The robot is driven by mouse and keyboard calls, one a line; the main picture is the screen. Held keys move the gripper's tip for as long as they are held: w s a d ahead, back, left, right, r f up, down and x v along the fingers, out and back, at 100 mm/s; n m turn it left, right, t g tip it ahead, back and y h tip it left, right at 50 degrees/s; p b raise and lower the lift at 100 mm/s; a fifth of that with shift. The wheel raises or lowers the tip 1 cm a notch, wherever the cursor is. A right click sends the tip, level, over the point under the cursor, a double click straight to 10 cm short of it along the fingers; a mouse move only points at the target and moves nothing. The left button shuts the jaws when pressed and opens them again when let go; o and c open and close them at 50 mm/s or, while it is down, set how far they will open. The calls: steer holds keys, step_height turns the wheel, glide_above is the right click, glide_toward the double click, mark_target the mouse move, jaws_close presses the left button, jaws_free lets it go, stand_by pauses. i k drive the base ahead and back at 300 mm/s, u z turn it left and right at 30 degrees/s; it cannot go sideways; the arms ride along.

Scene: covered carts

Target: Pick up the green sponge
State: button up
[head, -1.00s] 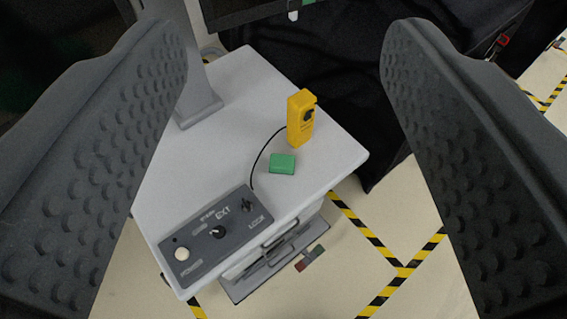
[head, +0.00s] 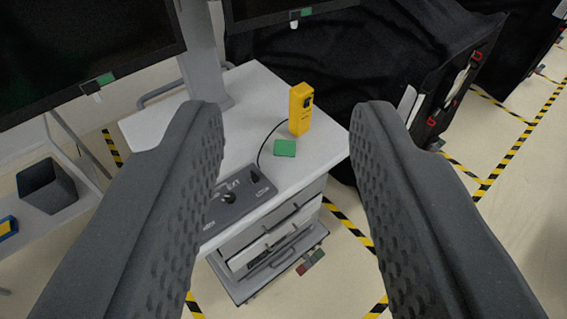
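The green sponge (head: 285,148) is a small flat block lying on the white top of a cart (head: 262,84), near its right edge. My gripper (head: 287,125) is open, with its two dark, bumpy fingers wide apart and nothing between them. In the picture the sponge shows in the gap between the fingers, but it lies farther off, on the cart top below.
A yellow handheld device (head: 300,109) stands just behind the sponge, with a black cable running to a grey control box (head: 240,197). A monitor post (head: 203,55) rises from the cart's back. A black-covered cart (head: 400,60) stands behind right. Striped tape marks the floor.

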mark_target(282, 148)
steer(key=z, duration=0.25)
steer(key=i, duration=1.2)
steer(key=u, duration=0.05)
